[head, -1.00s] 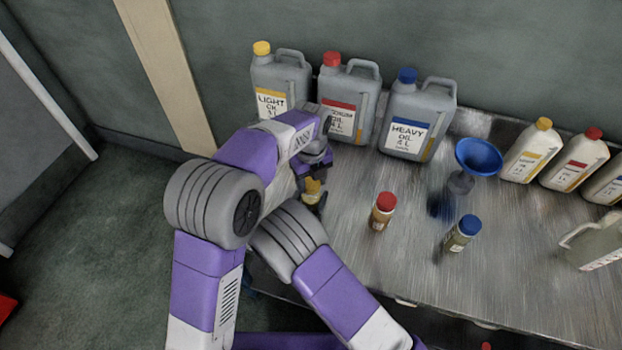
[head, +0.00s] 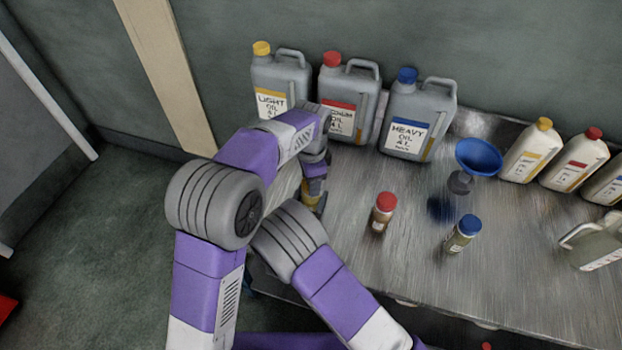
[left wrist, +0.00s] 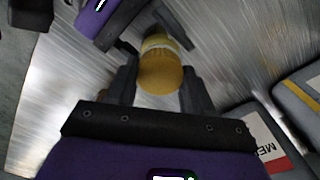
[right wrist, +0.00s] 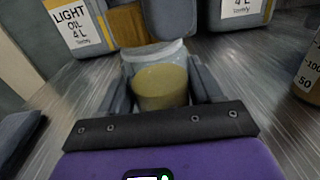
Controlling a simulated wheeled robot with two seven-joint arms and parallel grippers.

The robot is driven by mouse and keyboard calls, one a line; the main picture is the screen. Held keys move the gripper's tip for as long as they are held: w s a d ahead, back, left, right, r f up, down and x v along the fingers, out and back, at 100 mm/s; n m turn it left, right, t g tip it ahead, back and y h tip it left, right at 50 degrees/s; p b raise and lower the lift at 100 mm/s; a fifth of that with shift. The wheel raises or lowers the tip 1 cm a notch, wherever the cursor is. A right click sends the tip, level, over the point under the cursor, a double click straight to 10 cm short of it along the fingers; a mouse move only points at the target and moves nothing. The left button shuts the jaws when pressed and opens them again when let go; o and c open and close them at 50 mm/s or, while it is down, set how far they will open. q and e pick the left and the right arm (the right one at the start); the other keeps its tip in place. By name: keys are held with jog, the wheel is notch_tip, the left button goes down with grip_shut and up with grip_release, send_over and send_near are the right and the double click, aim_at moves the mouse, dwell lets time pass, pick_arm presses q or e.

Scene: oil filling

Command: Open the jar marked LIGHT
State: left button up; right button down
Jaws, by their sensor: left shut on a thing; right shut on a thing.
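The small jar with the yellow cap, which I take for the LIGHT one, is mostly hidden behind my left arm in the head view. In the left wrist view its yellow cap (left wrist: 160,72) sits between the fingers of my left gripper (left wrist: 158,92), which is shut on it from above. In the right wrist view the jar's clear and amber body (right wrist: 160,88) is between the fingers of my right gripper (right wrist: 163,88), which is shut on it from the side. The jar's label is not visible.
Red-capped (head: 384,208) and blue-capped (head: 465,231) jars stand to the right. Grey LIGHT (head: 280,82), red-capped (head: 347,98) and HEAVY (head: 417,115) cans line the back. A blue funnel (head: 479,156) and several white bottles (head: 532,152) are further right.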

pick_arm(q)
jog(key=shift+n, duration=0.6)
jog(key=o, duration=1.2)
jog(key=shift+c, duration=0.2)
